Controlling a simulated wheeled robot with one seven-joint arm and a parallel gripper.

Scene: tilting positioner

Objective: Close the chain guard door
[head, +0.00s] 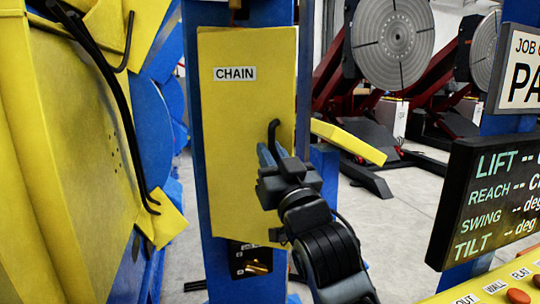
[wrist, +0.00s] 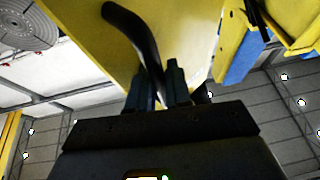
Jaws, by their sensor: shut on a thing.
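The chain guard door (head: 235,150) is a yellow panel labelled CHAIN on a blue post. It covers most of the post's front, and I cannot tell whether it is fully flush. Its black curved handle (head: 274,132) stands at the door's right side. My gripper (head: 272,160) is at the handle with its fingers shut around it. In the wrist view, the handle (wrist: 137,30) runs down between the two fingers (wrist: 160,88), with the yellow door (wrist: 90,22) behind it. The fingers and wrist hide the handle's lower part.
A small dark panel (head: 248,262) with brass fittings sits below the door. A large yellow and blue machine body with black hoses (head: 110,90) stands at left. A black readout board (head: 490,200) and a yellow button console (head: 490,290) are at right. A yellow arm (head: 348,142) juts out behind the post.

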